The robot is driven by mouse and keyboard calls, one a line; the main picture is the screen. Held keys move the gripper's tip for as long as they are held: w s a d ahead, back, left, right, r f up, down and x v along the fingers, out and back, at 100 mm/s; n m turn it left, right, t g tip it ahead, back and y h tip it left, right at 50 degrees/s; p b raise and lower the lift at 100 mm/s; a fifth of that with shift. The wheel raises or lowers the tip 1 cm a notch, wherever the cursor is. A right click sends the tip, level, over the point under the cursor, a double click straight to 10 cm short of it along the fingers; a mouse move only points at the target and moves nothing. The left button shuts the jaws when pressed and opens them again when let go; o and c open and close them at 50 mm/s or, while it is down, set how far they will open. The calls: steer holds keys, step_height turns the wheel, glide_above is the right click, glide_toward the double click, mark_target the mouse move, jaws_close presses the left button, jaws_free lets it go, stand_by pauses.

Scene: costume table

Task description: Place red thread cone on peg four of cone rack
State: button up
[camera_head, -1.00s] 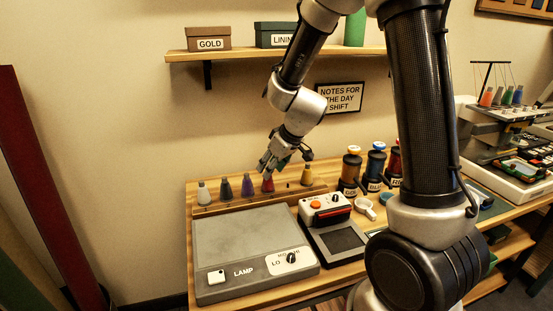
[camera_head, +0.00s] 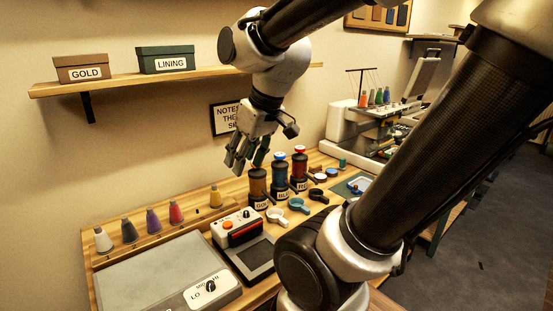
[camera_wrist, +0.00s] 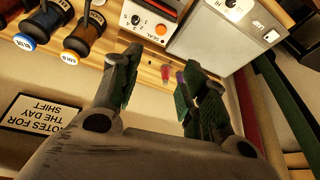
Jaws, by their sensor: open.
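The red thread cone (camera_head: 176,212) stands upright on the cone rack (camera_head: 130,250), fourth from the left, after a white cone (camera_head: 103,240), a dark grey cone (camera_head: 129,231) and a purple cone (camera_head: 153,221). A yellow cone (camera_head: 215,197) stands further right, past a gap.
A sealing device (camera_head: 238,232) and a grey lamp box (camera_head: 150,276) sit in front of the rack. A wall shelf (camera_head: 130,80) is above left.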

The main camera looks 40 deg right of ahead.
steer(key=s+d+r+m+h, duration=0.1)
steer(key=s+d+m, duration=0.1)
steer(key=s, duration=0.5)
steer(key=shift+d, duration=0.8)
